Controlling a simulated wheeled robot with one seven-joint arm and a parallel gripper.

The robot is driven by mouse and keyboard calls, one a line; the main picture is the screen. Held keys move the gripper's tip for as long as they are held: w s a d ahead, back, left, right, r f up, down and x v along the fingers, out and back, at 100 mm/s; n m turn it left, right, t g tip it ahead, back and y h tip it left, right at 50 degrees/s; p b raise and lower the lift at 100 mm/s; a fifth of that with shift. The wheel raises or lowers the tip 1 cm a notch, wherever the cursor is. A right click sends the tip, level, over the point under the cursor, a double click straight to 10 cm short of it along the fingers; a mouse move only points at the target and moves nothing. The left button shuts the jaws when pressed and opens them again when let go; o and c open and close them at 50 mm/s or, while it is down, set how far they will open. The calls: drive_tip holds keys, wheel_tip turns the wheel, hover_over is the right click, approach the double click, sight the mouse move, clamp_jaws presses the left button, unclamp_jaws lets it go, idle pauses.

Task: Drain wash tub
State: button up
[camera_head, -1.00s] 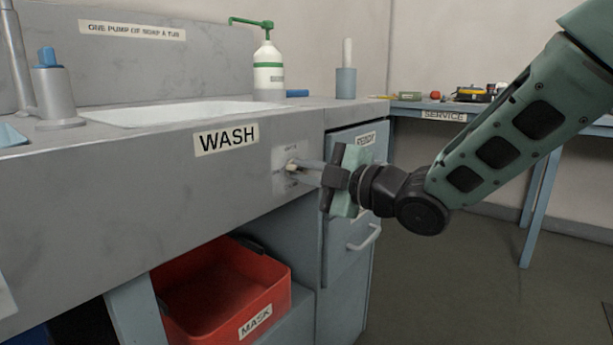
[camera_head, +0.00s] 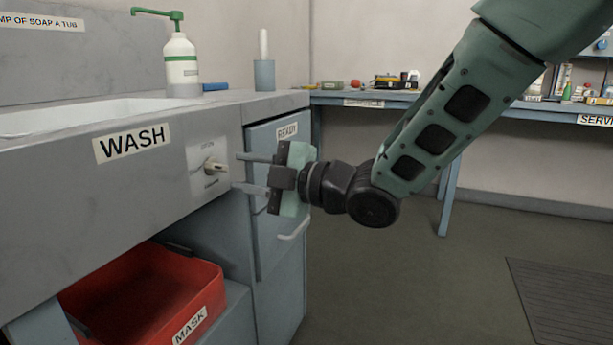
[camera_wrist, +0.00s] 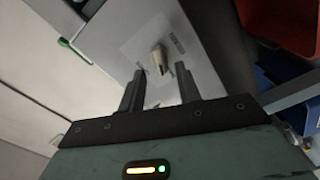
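The wash tub (camera_head: 60,118) is a white basin set in the grey counter, above the WASH label (camera_head: 132,143). The drain knob (camera_head: 213,167) is a pale lever on a white plate on the counter's front face. It also shows in the wrist view (camera_wrist: 158,58), just beyond and between the fingertips. My gripper (camera_head: 246,173) is open and empty, to the right of the knob and apart from it. In the wrist view my gripper (camera_wrist: 157,82) has its two dark fingers spread. The tub's inside is mostly hidden, so its water cannot be told.
A soap pump bottle (camera_head: 181,62) and a grey holder (camera_head: 264,75) stand on the counter. A READY cabinet (camera_head: 278,200) with handles is close to my gripper. A red MASK bin (camera_head: 150,290) sits below the counter.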

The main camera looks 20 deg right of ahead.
drive_tip(key=b+v, duration=0.4)
drive_tip(key=v, duration=0.8)
drive_tip(key=shift+s+d+b, duration=0.2)
drive_tip(key=shift+b, duration=0.1)
